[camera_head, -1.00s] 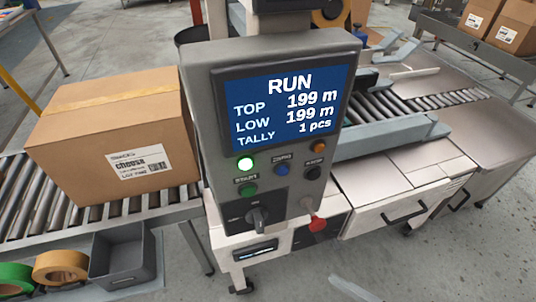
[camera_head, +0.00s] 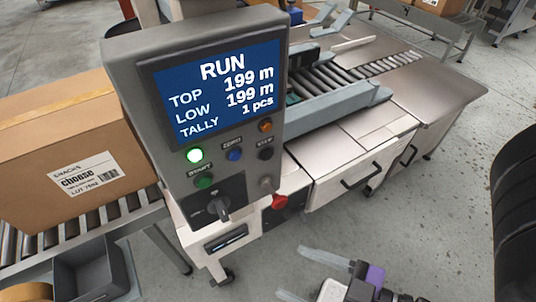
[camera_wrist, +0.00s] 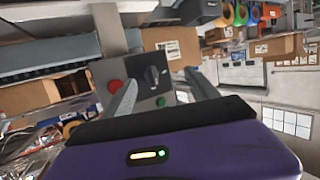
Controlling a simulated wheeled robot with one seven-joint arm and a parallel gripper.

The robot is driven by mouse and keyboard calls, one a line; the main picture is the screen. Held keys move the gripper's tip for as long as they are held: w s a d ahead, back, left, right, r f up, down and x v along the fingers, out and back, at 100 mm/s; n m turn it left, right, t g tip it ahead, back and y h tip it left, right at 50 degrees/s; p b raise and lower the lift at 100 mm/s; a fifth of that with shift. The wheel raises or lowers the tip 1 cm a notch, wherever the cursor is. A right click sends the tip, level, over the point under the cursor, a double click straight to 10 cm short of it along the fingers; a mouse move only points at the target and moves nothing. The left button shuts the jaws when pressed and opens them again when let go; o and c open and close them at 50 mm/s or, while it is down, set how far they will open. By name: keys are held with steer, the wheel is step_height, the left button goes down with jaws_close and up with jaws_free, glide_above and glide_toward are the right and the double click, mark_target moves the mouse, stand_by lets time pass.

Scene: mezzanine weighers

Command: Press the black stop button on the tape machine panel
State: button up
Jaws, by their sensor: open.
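The tape machine panel (camera_head: 215,120) is a grey box with a blue screen reading RUN, TOP 199 m, LOW 199 m, TALLY 1 pcs. The black stop button (camera_head: 265,153) is at its right, under its label. A blue button (camera_head: 234,155) is left of it, and a green start button (camera_head: 204,181) is lower left. My gripper (camera_head: 291,272) is open and empty at the bottom of the head view, below and right of the panel, apart from it. In the wrist view its fingers (camera_wrist: 160,76) frame part of the panel; I cannot make out the stop button there.
A lit green lamp (camera_head: 194,155), orange lamp (camera_head: 265,125), rotary switch (camera_head: 222,208) and red mushroom button (camera_head: 279,201) share the panel area. A cardboard box (camera_head: 60,150) stands left on rollers. The machine's drawers (camera_head: 355,180) are right.

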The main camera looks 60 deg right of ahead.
jaws_close()
stand_by(1.5)
